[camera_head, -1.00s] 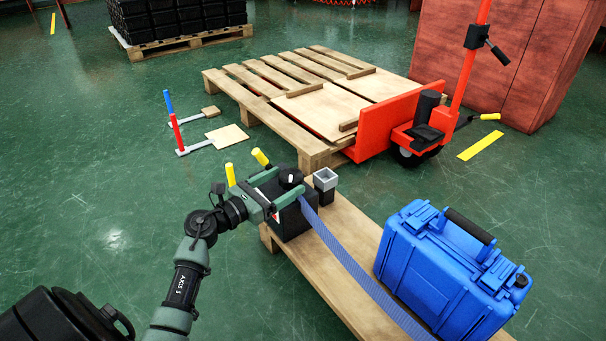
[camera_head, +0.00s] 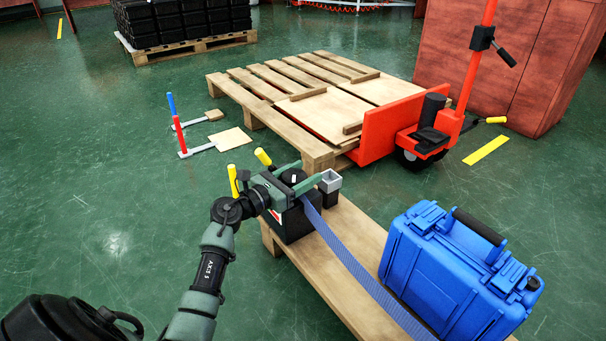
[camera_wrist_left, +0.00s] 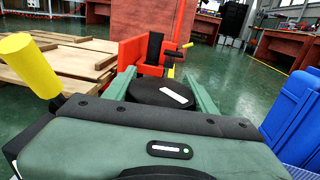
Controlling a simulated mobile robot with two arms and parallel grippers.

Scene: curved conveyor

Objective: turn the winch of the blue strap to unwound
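The winch (camera_head: 292,228) is a black box on the near wooden board, with a round black knob on top. The knob (camera_wrist_left: 150,92), with a white bar mark, shows in the wrist view. The blue strap (camera_head: 345,255) runs from the winch along the board towards the front right. My left gripper (camera_head: 308,174) is over the winch, its green fingers spread on either side of the knob. In the wrist view the fingers (camera_wrist_left: 165,90) flank the knob; I cannot tell whether they touch it. My right gripper is not in view.
A blue case (camera_head: 455,270) stands on the wooden board (camera_head: 345,230). A small grey square cup (camera_head: 330,184) is just right of the winch. Yellow handles (camera_head: 263,157) rise behind my gripper. A wooden pallet (camera_head: 310,110) and red pallet jack (camera_head: 385,130) are beyond. Floor at left is mostly clear.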

